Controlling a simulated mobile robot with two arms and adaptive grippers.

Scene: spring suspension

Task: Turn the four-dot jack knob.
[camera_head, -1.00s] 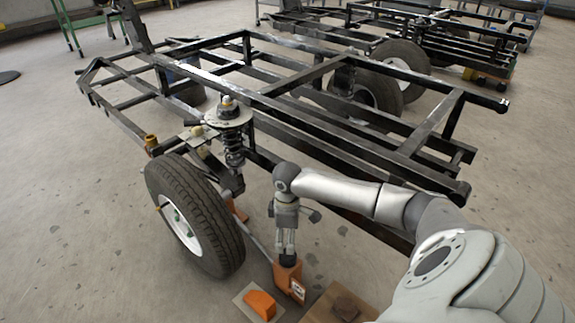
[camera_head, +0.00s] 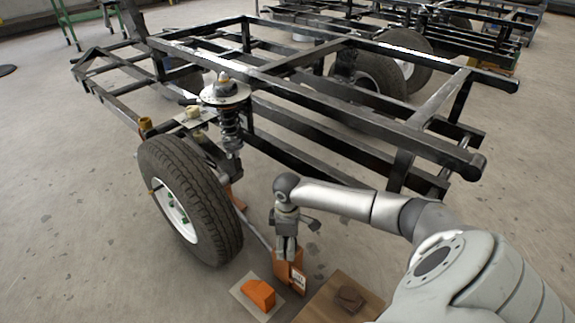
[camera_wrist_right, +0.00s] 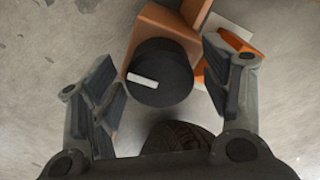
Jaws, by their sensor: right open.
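An orange jack (camera_head: 290,271) stands on the floor in front of the wheel, with a small white label whose dots are too small to read. Its round black knob (camera_wrist_right: 160,73), with a white bar mark on top, shows in the right wrist view. My right gripper (camera_head: 287,247) points down over the jack and hides the knob in the head view. In the right wrist view its open fingers (camera_wrist_right: 165,80) lie on either side of the knob, with visible gaps; I cannot tell whether their tips reach its height. My left gripper is out of view.
The wheel (camera_head: 190,200), spring strut (camera_head: 229,120) and black frame (camera_head: 300,75) stand behind and left of my right gripper. An orange wedge (camera_head: 258,293) on a pale plate and a brown block (camera_head: 349,298) on a board (camera_head: 325,299) lie close to the jack.

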